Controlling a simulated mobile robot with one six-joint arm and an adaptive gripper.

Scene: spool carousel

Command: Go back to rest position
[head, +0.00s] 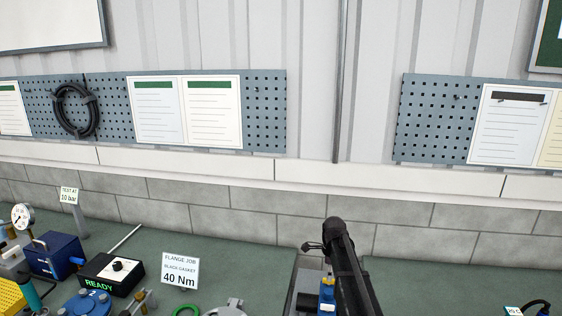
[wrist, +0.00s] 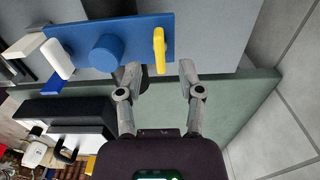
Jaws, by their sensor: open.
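My gripper (wrist: 160,68) shows in the wrist view with its two grey fingers spread apart. Nothing is held between them. A blue block with a round blue knob (wrist: 107,52) lies just beyond the fingertips. A yellow upright piece (wrist: 159,50) on the block appears near the gap between the fingers; I cannot tell whether a finger touches it. In the head view my dark arm stands at the bottom, right of the middle, and my gripper cannot be made out there.
In the head view the green bench holds a sign reading 40 Nm (head: 180,272), a black box reading READY (head: 112,272), a blue box (head: 53,257) and a gauge (head: 22,216). Pegboards (head: 265,112) hang on the wall behind. Bench right of my arm is mostly clear.

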